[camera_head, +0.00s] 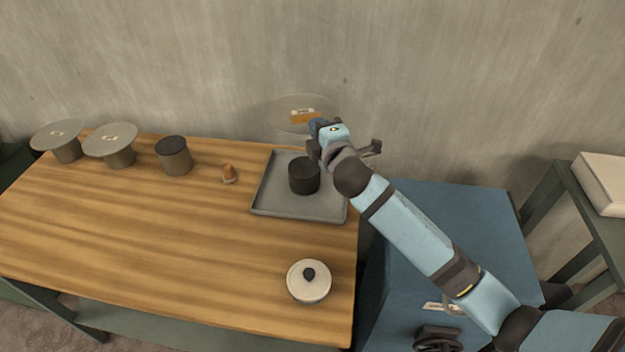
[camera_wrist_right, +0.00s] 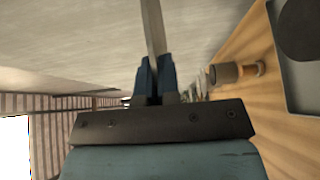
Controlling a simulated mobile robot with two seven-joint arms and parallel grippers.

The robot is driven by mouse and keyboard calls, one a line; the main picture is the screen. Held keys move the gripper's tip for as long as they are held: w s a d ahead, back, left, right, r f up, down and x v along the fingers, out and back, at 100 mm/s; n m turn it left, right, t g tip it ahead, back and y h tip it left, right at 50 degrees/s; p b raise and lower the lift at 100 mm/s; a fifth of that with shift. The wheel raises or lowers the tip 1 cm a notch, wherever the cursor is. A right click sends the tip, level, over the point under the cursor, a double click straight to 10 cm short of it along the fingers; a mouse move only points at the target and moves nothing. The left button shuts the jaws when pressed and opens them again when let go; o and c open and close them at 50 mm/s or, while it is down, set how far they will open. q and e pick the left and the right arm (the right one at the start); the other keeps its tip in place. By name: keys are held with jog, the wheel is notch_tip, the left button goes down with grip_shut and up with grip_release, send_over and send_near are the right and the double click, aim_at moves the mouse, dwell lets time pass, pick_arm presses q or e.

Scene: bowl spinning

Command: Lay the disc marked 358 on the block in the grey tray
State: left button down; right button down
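My right gripper (camera_head: 318,130) is shut on the rim of a thin grey-beige disc (camera_head: 285,110) with an orange and white label, too small to read. It holds the disc in the air above the back of the grey tray (camera_head: 270,208). In the right wrist view the blue fingers (camera_wrist_right: 155,85) pinch the disc (camera_wrist_right: 153,28), seen edge-on. The block, a dark round cylinder (camera_head: 304,178), stands bare in the tray, apart from the disc. The arm hides the tray's back right part. My left gripper is not in view.
On the wooden table (camera_head: 160,240), two cylinders carry labelled discs (camera_head: 58,134) (camera_head: 110,140). A bare dark-topped cylinder (camera_head: 174,158), a small orange-brown object (camera_head: 229,174) and a white lidded pot (camera_head: 309,284) also stand there. A blue cabinet (camera_head: 450,215) is right of the table.

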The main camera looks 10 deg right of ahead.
notch_tip(320, 180, down, 17)
jog(key=b, duration=0.3)
jog(key=shift+b, duration=0.4)
jog(key=shift+r, duration=0.15)
jog(key=shift+f, duration=0.25)
jog(key=c, duration=1.4)
grip_release()
jog(key=shift+o, duration=0.2)
jog(key=shift+r, duration=0.15)
